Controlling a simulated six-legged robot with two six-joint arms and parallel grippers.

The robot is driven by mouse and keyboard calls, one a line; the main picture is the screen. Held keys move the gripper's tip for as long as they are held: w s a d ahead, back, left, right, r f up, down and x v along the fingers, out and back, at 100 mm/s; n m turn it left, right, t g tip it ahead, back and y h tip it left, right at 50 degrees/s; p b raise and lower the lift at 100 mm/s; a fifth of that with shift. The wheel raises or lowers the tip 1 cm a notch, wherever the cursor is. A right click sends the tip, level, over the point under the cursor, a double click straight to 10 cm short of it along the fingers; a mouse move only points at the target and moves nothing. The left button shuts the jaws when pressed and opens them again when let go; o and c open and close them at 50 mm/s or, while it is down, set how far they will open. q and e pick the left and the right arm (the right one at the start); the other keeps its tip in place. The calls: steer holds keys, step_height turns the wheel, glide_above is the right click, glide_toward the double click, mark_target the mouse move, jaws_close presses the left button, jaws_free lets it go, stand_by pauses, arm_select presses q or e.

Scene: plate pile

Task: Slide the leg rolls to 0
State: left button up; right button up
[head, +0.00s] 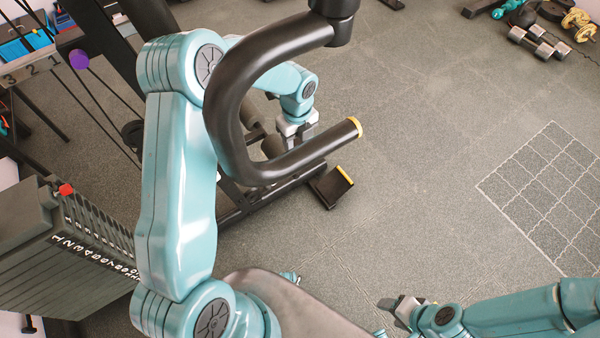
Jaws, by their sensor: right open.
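Dark padded rolls (273,147) show on the frame of the exercise machine, partly hidden behind a thick black curved handle. I take these to be the leg rolls, but cannot be sure. A numbered strip (32,70) sits at the upper left; I cannot make out a 0 on it. My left gripper (295,132) points down beside the padded rolls. Its fingertips are small and partly hidden by the handle, so I cannot tell its opening or any contact. My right gripper (394,308) is open and empty over the floor at the bottom, well away from the rolls.
The curved black handle (233,125) with yellow-ended grip crosses the middle. A numbered weight stack (70,245) with a red pin (66,189) stands left. A purple knob (79,59) is at upper left. Dumbbells (538,44) lie at upper right. The floor right of centre is free.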

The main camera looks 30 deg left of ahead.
mark_target(297, 175)
arm_select(q)
steer(key=f, duration=0.5)
steer(key=f+b, duration=0.1)
steer(key=f, duration=0.4)
steer(key=f+b, duration=0.1)
steer(key=f, duration=0.4)
steer(key=shift+s, duration=0.25)
steer(key=shift+f, duration=0.45)
steer(key=shift+w, duration=0.1)
jaws_close()
